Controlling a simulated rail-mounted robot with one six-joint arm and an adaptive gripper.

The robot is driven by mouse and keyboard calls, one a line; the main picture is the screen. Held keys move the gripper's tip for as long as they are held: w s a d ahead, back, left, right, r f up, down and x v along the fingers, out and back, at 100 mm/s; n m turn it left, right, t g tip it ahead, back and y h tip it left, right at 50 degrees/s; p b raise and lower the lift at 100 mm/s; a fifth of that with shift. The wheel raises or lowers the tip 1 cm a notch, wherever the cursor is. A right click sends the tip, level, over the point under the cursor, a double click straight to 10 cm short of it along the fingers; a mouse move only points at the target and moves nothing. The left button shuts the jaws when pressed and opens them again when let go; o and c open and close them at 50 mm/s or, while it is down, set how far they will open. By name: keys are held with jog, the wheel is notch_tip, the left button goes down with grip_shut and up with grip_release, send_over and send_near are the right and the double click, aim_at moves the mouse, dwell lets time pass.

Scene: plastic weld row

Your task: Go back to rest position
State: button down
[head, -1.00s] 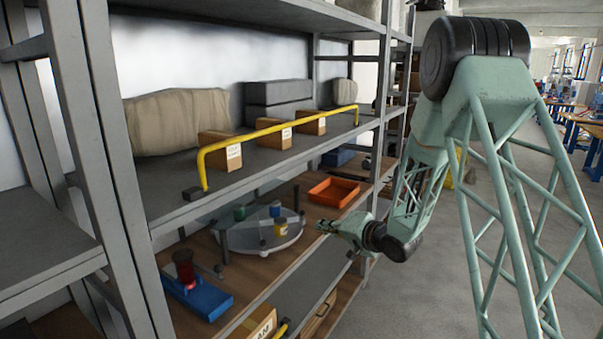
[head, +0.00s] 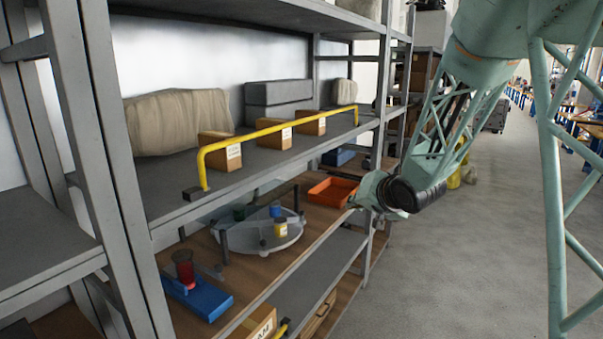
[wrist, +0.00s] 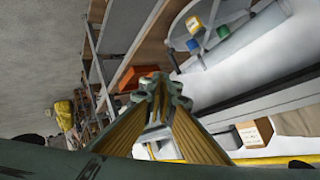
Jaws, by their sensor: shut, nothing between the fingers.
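My gripper (head: 357,203) is at the right end of the lower wooden shelf, close to the orange tray (head: 331,192) in the head view. Its fingers are partly hidden there. In the wrist view my gripper (wrist: 158,80) shows its fingertips together, with nothing between them. My green lattice arm (head: 445,130) reaches down to it from the upper right, in the aisle outside the rack.
The round turntable (head: 265,242) on the lower wooden shelf bears small green, blue and yellow containers. A blue fixture (head: 200,297) with a red part stands front left. A yellow rail (head: 275,128) edges the shelf above. The aisle floor (head: 430,260) is clear.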

jog(key=s+d+r+g+h, duration=0.1)
jog(key=s+d+r, duration=0.25)
jog(key=s, duration=0.45)
jog(key=s+d+r+n+g+h, duration=0.15)
jog(key=s+r, duration=0.25)
jog(key=s, duration=0.5)
jog(key=s+d+r+m+g+h, duration=0.1)
jog(key=s+d+r+h, duration=0.15)
jog(key=s, duration=0.55)
jog(key=s+a+n+g+y, duration=0.1)
jog(key=s+g, duration=0.1)
jog(key=s, duration=1.5)
jog(key=s+a+n+g, duration=0.1)
jog(key=s+n+g, duration=0.1)
jog(key=s, duration=1.6)
jog(key=shift+s+a+r+y, duration=0.15)
jog(key=shift+s+a+y, duration=0.15)
jog(key=shift+a+y, duration=0.1)
